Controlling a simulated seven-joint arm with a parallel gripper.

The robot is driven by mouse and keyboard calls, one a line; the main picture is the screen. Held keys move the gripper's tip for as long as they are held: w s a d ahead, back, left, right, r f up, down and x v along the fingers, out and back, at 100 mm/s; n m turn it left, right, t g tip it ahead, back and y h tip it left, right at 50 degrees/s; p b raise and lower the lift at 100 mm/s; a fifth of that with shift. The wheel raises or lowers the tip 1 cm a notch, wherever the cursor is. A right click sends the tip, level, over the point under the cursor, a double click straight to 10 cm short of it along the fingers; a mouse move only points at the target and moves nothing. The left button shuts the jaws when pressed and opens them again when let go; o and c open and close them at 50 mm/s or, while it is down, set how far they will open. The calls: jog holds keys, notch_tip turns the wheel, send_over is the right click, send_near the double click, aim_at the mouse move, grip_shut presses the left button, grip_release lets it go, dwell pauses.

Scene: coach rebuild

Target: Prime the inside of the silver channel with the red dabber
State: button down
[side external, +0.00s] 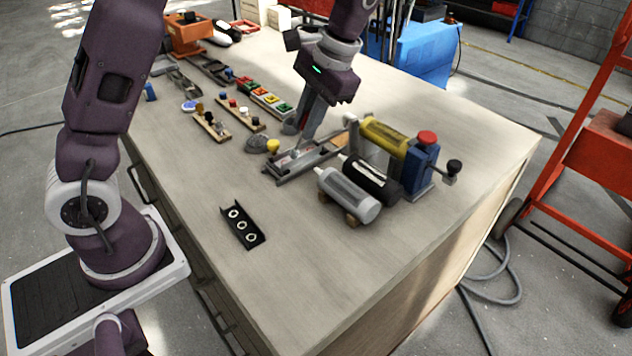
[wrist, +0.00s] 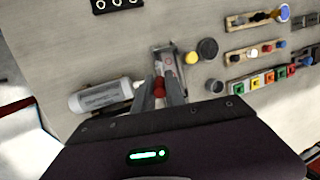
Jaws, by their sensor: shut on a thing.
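My gripper (side external: 303,130) reaches down over the back of the silver channel (side external: 290,178), a long grey piece lying on the bench. In the wrist view my gripper (wrist: 167,85) is shut on the red dabber (wrist: 159,88), whose red part shows between the fingers. The dabber's lower end is hidden by the fingers. The silver channel (wrist: 163,53) lies just beyond the fingertips in that view. I cannot tell whether the dabber touches the channel's inside.
A grey cylinder (side external: 348,195) and a black one (side external: 372,180) lie close right of the channel, before a blue block (side external: 422,168). A yellow knob (side external: 273,146) stands to its left. A black plate with white rings (side external: 240,226) lies in front. The near bench is mostly clear.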

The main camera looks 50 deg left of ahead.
jog(key=w+a+n+t+h, duration=0.1)
jog(key=w+a+t+h, duration=0.1)
jog(key=w+a, duration=0.3)
jog(key=shift+w+a+r+h, duration=0.15)
jog(key=shift+w+r+h, duration=0.2)
jog(key=shift+w+h, duration=0.2)
notch_tip(320, 180, up, 4)
jog(key=r, duration=0.1)
jog(key=shift+f, duration=4.5)
jog(key=shift+s+r, duration=0.1)
jog(key=shift+r, duration=0.05)
jog(key=shift+s, duration=4.6)
notch_tip(320, 180, up, 8)
